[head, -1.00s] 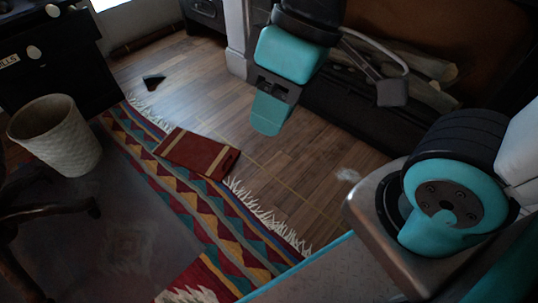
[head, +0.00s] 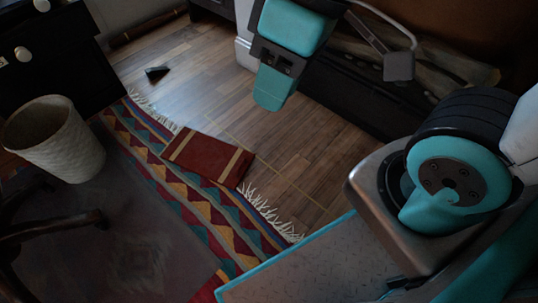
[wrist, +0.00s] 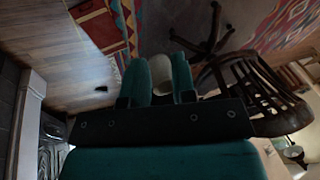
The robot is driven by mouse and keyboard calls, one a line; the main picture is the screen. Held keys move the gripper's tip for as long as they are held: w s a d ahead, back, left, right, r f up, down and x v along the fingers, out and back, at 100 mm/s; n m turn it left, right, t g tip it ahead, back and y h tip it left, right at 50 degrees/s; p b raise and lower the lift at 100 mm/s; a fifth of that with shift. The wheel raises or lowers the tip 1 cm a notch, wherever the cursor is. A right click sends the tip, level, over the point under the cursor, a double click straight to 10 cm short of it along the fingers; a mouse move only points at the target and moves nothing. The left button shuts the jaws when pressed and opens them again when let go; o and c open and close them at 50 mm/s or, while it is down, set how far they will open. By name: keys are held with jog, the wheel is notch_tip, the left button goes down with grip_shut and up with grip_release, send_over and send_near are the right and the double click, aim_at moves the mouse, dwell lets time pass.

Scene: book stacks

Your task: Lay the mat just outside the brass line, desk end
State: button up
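The mat (head: 208,158) is dark red with tan stripes. It lies flat at the edge of the patterned rug, partly over its fringe and partly on the wood floor. It also shows at the top left of the wrist view (wrist: 92,22). The brass line (head: 290,184) is a thin yellowish line in the wood floor, running close past the mat's right side. The black desk (head: 65,60) with pale knobs stands at the upper left. My gripper (head: 271,92) hangs above the floor, apart from the mat. In the wrist view its teal fingers (wrist: 160,62) are parted, with nothing held between them.
A woven wastebasket (head: 55,140) stands left of the rug (head: 200,200). A small dark object (head: 157,71) lies on the floor near the desk. A fireplace with logs (head: 440,68) is at the back right. A wooden chair (wrist: 255,95) shows in the wrist view. Wood floor beside the mat is clear.

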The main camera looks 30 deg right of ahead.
jog(key=w+a+f+m+y+b, duration=0.2)
jog(key=w+f+m+y+b, duration=0.1)
jog(key=w+f, duration=1.05)
jog(key=w+d+f+m+t+y+b, duration=0.2)
jog(key=w+d+f+m, duration=0.1)
jog(key=w+f, duration=0.75)
jog(key=s+d+f+m+t+h+b, duration=0.1)
jog(key=d+f+m+t, duration=0.1)
jog(key=f, duration=0.9)
jog(key=s+d+f+m+t+h+b, duration=0.1)
jog(key=d+f+m, duration=0.4)
jog(key=f, duration=0.6)
jog(key=s+d+f+m+t+h+b, duration=0.1)
jog(key=s+d+f+m+t+b, duration=0.1)
jog(key=f, duration=0.9)
jog(key=s+d+m+t, duration=0.1)
jog(key=m+t, duration=0.1)
jog(key=m, duration=0.1)
jog(key=shift+s+d+f, duration=0.15)
jog(key=shift+d+f, duration=0.15)
jog(key=shift+f, duration=0.05)
